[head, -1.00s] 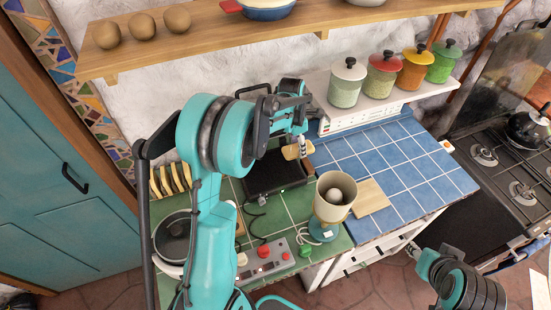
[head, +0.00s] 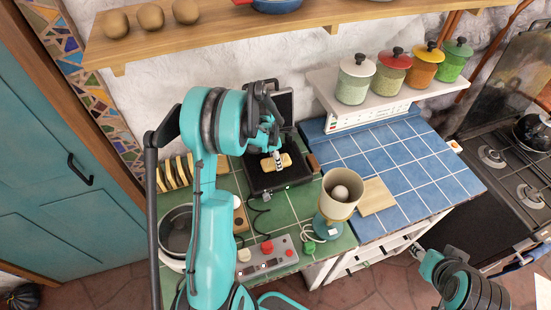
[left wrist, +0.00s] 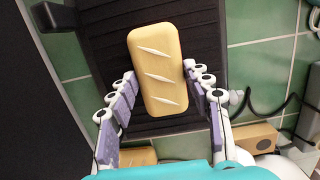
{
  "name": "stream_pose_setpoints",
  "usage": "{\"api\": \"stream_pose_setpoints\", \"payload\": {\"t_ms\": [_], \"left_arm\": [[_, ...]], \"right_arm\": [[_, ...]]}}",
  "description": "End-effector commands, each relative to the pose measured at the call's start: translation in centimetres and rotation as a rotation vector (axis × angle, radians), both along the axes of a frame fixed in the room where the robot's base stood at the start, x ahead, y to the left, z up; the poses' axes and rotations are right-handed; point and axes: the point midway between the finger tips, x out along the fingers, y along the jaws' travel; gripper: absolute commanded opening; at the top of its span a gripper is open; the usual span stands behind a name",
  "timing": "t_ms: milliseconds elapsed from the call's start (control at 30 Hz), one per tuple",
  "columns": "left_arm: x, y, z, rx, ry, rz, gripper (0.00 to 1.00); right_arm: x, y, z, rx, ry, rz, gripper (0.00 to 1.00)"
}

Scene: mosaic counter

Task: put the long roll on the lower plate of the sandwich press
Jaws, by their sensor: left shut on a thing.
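The long roll (head: 284,160) is pale golden with slanted scores on top. It is over the dark lower plate (head: 262,183) of the open sandwich press, and the raised lid (head: 285,105) stands behind it. My left gripper (head: 278,155) is shut on the roll from above. In the left wrist view, the fingertips (left wrist: 159,78) hold the sides of the roll (left wrist: 158,65), with the ribbed plate (left wrist: 104,42) beneath. I cannot tell whether the roll touches the plate. Part of my right arm shows at the lower right; its fingers are not clear.
A beige cup (head: 336,207) holding an egg-like ball stands right of the press, by a wooden board (head: 376,197). A control box (head: 266,258), a pot (head: 178,232) and bread slices (head: 175,172) are in front and left. The blue tiles (head: 410,160) are mostly clear.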

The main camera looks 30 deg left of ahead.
Motion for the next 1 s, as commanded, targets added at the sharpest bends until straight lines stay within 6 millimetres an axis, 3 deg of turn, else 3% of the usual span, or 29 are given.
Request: {"api": "stream_pose_setpoints", "payload": {"t_ms": [267,300,367,767,1000], "left_arm": [[0.0,0.0,-0.4,0.0,0.0,0.0,0.4],[0.0,0.0,-0.3,0.0,0.0,0.0,0.6],[0.0,0.0,-0.2,0.0,0.0,0.0,0.7],[0.0,0.0,0.4,0.0,0.0,0.0,0.7],[-0.6,0.4,5.0,0.0,0.0,0.0,0.7]], "right_arm": [[0.0,0.0,-0.5,0.0,0.0,0.0,0.4],[0.0,0.0,-0.4,0.0,0.0,0.0,0.4],[0.0,0.0,-0.3,0.0,0.0,0.0,0.4],[0.0,0.0,0.3,0.0,0.0,0.0,0.4],[0.0,0.0,0.7,0.0,0.0,0.0,0.4]]}}
